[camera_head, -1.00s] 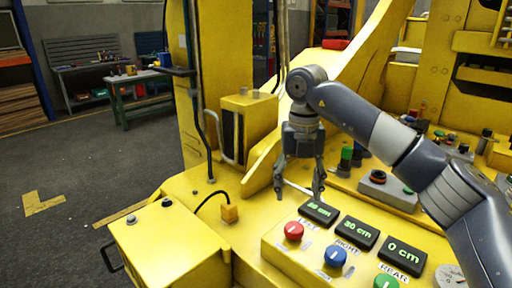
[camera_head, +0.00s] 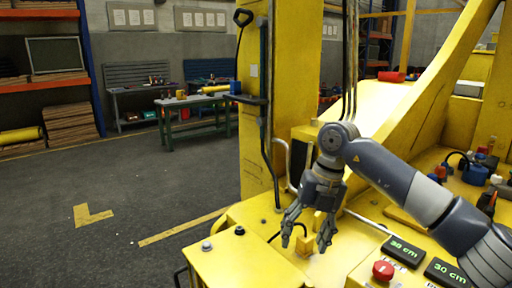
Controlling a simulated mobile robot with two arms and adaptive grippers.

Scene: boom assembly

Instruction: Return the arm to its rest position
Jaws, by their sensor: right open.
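My right gripper (camera_head: 307,232) hangs from my right arm (camera_head: 408,190), which comes in from the right. Its fingers point down, spread apart, with nothing between them. It is above the yellow machine deck, in front of a small yellow block (camera_head: 307,247) with a black cable. A red button (camera_head: 383,270) and two displays, the left one (camera_head: 402,251) and the right one (camera_head: 446,272), both reading 30 cm, are on the panel at lower right. The rest of the panel is cut off by the frame edge. My left gripper is out of view.
A yellow column (camera_head: 252,110) with a black cable stands behind the gripper. A sloping yellow beam (camera_head: 432,95) rises at right. A blue connector (camera_head: 474,174) and other parts crowd the right. A green workbench (camera_head: 195,112) stands far back.

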